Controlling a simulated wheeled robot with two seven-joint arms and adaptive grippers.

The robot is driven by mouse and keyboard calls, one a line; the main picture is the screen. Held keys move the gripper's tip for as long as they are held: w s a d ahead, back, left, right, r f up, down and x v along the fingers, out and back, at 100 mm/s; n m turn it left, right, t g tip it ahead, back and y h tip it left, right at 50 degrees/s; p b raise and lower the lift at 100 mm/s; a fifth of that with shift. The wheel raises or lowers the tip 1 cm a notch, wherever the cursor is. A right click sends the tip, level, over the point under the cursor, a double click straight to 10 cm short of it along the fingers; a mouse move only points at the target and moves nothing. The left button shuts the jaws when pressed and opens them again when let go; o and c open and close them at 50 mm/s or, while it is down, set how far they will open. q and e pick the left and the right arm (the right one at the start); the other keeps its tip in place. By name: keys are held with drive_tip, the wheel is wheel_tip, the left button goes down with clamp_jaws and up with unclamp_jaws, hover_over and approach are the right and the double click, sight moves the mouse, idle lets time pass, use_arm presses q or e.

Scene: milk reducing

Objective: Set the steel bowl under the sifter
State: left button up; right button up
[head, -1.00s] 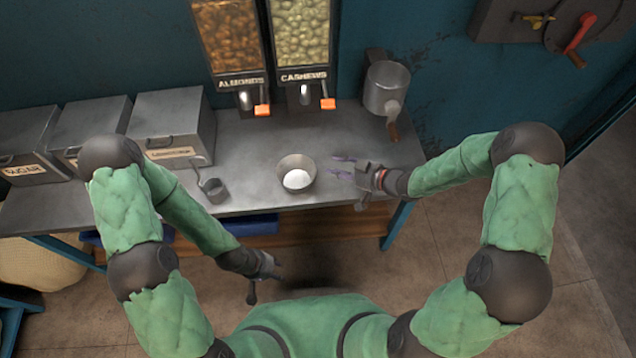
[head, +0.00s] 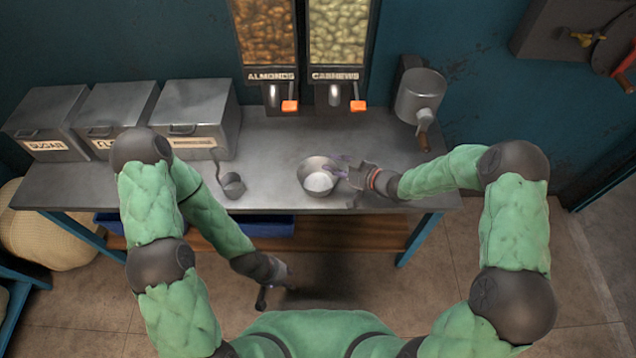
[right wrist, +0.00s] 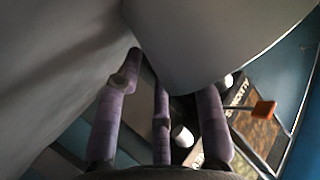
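The steel sifter (head: 418,94), with a wooden crank handle, is mounted on the wall at the back right. My right gripper (head: 342,170) is at the bowl's right rim, with its purple fingers spread apart. In the right wrist view, the bowl's wall (right wrist: 205,35) fills the top and covers some fingertips; contact is unclear. My left gripper (head: 277,286) is open and empty, low in front of the counter.
Labelled steel bins (head: 197,115) line the left of the counter. Almond and cashew dispensers (head: 335,40) hang behind. The counter (head: 385,138) below the sifter is clear.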

drive_tip(key=shift+w+a, duration=0.2)
clamp_jaws()
